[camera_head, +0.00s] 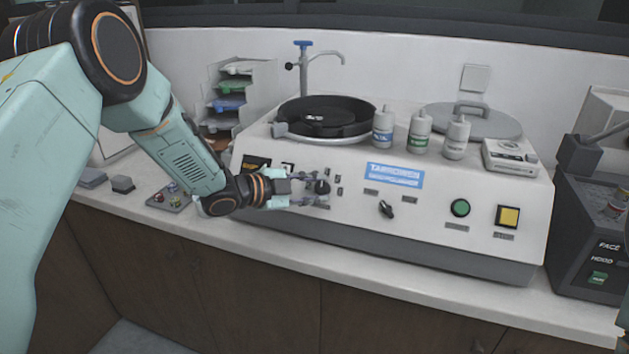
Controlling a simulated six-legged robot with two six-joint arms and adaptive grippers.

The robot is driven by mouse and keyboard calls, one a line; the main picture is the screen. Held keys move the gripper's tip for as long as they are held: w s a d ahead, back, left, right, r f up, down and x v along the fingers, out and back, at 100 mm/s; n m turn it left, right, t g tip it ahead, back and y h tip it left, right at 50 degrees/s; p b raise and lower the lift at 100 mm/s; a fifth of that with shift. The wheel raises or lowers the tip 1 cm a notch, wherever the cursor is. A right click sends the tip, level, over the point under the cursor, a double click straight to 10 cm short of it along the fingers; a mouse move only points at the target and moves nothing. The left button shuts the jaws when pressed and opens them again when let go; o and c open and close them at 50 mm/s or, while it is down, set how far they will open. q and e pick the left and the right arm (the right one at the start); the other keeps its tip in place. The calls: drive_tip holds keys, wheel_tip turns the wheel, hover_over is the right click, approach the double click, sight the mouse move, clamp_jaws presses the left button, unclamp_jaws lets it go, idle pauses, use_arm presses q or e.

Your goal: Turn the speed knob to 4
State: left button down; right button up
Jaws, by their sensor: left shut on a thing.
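The white polishing machine (450,190) stands on the counter with a sloped front panel. My left gripper (316,187) reaches in from the left and is shut on a round black knob (323,187) on the left part of this panel. One finger is above the knob and one below it. The knob's pointer and the scale marks around it are too small to read. A second black knob (386,209) with a light pointer sits further right, untouched. I cannot read which label belongs to which knob. My right gripper is not in view.
A green button (460,208) and a yellow switch (507,216) are on the panel's right side. Several bottles, one of them green-labelled (420,131), stand on top near the black bowl (325,117). A dark grey machine (595,230) stands at the right.

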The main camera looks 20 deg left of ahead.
use_arm(q)
drive_tip(key=shift+r+m+g+p, duration=0.15)
drive_tip(key=shift+m+g+p, duration=0.35)
drive_tip(key=shift+m+p, duration=0.25)
drive_tip(key=c, duration=1.4)
unclamp_jaws()
drive_tip(key=o, duration=0.4)
drive_tip(key=shift+s, duration=0.1)
